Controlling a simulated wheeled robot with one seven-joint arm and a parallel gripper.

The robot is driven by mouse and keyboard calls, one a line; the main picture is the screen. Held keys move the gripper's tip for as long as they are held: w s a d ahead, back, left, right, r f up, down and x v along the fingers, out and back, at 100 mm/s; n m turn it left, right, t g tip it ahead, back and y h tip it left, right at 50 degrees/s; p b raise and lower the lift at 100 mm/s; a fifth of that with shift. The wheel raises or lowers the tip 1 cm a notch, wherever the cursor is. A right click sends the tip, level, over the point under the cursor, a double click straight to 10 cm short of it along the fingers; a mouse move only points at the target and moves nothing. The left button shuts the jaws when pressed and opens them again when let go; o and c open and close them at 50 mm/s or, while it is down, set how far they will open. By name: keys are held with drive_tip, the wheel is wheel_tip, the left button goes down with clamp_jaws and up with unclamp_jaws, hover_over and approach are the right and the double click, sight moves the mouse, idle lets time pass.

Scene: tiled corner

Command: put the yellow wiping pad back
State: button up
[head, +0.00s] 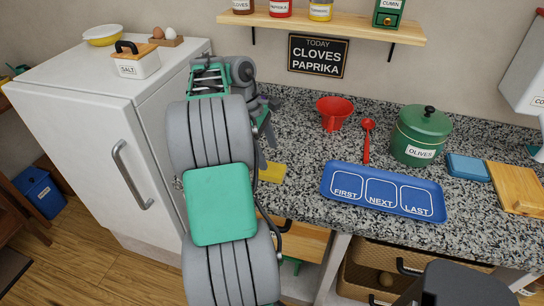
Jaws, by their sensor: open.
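The yellow wiping pad (272,173) lies flat on the speckled counter near its front left edge. Its left part is hidden behind my arm. My gripper (270,122) is at the left end of the counter, partly hidden by my own arm links. It is open and stands beyond the pad in the picture, apart from it as far as I can see.
A blue tray (383,215) marked FIRST, NEXT, LAST lies right of the pad. A red funnel (334,114), red spoon (367,140), green OLIVES canister (420,137), blue pad (467,167) and wooden board (515,190) are on the counter. A white fridge (85,120) stands left.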

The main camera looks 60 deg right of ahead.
drive_tip(key=p+v, duration=0.3)
drive_tip(key=v, duration=0.2)
drive_tip(key=w+a+r+t+h, duration=0.2)
drive_tip(key=w+a+r, duration=0.2)
drive_tip(key=w+a, duration=0.75)
drive_tip(key=s+a+f+t+y, duration=0.1)
drive_tip(key=a+f+t, duration=0.1)
drive_tip(key=a, duration=1.3)
drive_tip(key=a+f+m+t+y, duration=0.1)
drive_tip(key=a+f+t, duration=0.2)
drive_tip(key=a, duration=1.3)
drive_tip(key=shift+s+a+m+y+b, duration=0.25)
drive_tip(key=shift+s+m+y+b, duration=0.05)
drive_tip(key=shift+s, duration=0.1)
